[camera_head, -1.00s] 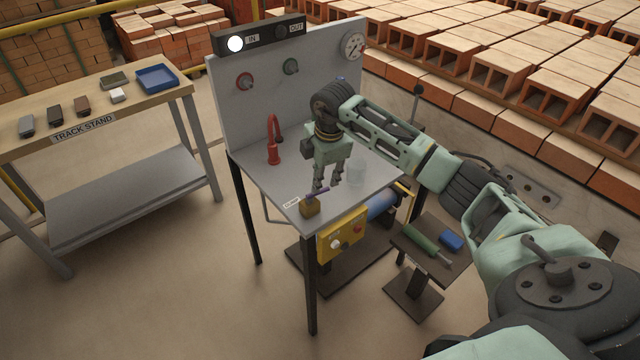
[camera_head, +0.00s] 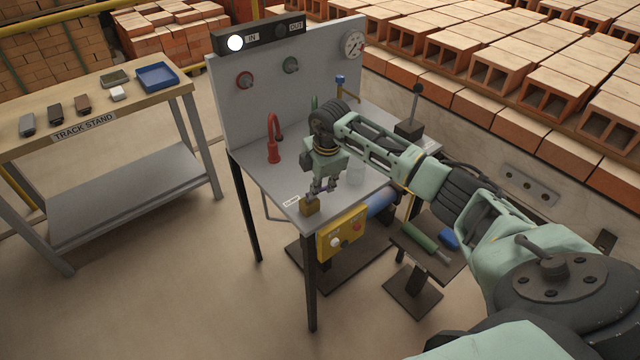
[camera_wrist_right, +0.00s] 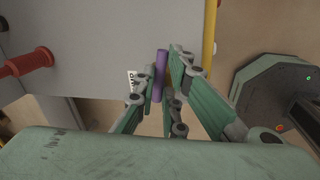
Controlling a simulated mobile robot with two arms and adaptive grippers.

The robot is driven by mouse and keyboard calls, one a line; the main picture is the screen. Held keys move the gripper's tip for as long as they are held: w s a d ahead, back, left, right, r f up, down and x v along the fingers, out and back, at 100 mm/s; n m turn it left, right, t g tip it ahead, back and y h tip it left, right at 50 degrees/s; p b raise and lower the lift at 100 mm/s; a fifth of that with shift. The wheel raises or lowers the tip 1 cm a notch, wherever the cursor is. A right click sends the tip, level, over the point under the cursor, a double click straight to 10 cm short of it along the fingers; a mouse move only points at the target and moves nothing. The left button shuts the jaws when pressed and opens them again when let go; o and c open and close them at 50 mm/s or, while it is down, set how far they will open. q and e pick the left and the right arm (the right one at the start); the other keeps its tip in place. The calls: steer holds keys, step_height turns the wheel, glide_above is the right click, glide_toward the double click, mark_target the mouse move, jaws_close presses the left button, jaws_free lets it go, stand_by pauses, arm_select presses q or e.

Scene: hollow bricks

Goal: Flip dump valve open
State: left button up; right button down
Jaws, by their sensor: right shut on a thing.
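The dump valve is a small brass block (camera_head: 310,206) with a purple lever, at the front corner of the grey bench beside a white label (camera_head: 291,202). My right gripper (camera_head: 322,188) is over the valve, fingers pointing down. In the right wrist view the purple lever (camera_wrist_right: 160,75) lies between the fingers of my right gripper (camera_wrist_right: 163,84), which are shut on it. The brass block is hidden in that view. My left gripper is not in view.
A black lever (camera_head: 410,120) stands to the right. The track stand (camera_head: 140,165) is at the left.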

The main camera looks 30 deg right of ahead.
steer(key=shift+w+r, duration=0.1)
steer(key=shift+w+d+n+b, duration=0.1)
steer(key=shift+w+n+b, duration=0.15)
steer(key=shift+n+b, duration=0.25)
steer(key=shift+w+r+n, duration=0.15)
steer(key=shift+n, duration=0.45)
steer(key=c, duration=1.9)
jaws_free()
steer(key=r, duration=0.3)
steer(key=s+r, duration=0.1)
steer(key=r, duration=0.3)
steer(key=s+r, duration=0.1)
steer(key=r, duration=0.3)
steer(key=shift+s+r, duration=0.2)
steer(key=shift+r, duration=0.05)
